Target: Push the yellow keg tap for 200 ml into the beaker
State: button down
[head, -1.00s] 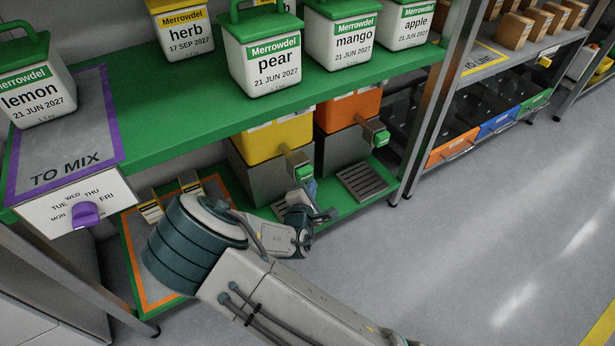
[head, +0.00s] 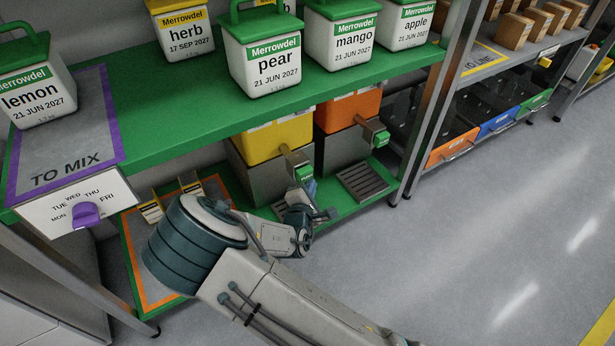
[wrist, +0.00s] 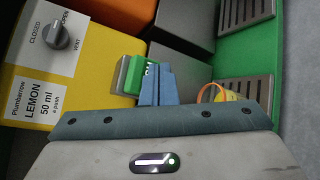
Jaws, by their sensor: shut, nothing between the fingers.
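The yellow keg (head: 277,140) stands on a grey base on the lower green shelf. Its label in the wrist view (wrist: 35,98) reads LEMON, 50 ml a push. Its tap has a green push face (head: 303,172), which also shows in the wrist view (wrist: 142,75). My gripper (wrist: 158,72) is shut and empty, its blue fingertips right by the green tap face. I cannot tell whether they touch it. An orange rim (wrist: 204,90) beside the fingers may be the beaker's; the rest of it is hidden behind my gripper.
A vent knob (wrist: 56,36) marked CLOSED and OPEN sits on the yellow keg. An orange keg (head: 350,110) with its own green tap (head: 381,138) and drip grate (head: 362,182) stands to the right. The upper green shelf (head: 200,115) overhangs the kegs.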

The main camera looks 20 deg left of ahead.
jog(key=shift+w+a, duration=0.25)
jog(key=shift+w+a, duration=0.45)
jog(key=shift+a, duration=0.05)
dwell(1.0)
jog(key=shift+s, duration=0.1)
jog(key=shift+s+d+p, duration=0.55)
jog(key=shift+s+d, duration=0.1)
jog(key=shift+d, duration=0.15)
jog(key=shift+s+d, duration=0.1)
jog(key=s+d+p, duration=0.1)
jog(key=s+d, duration=0.2)
jog(key=shift+d, duration=0.35)
jog(key=shift+r, duration=0.1)
dwell(1.7)
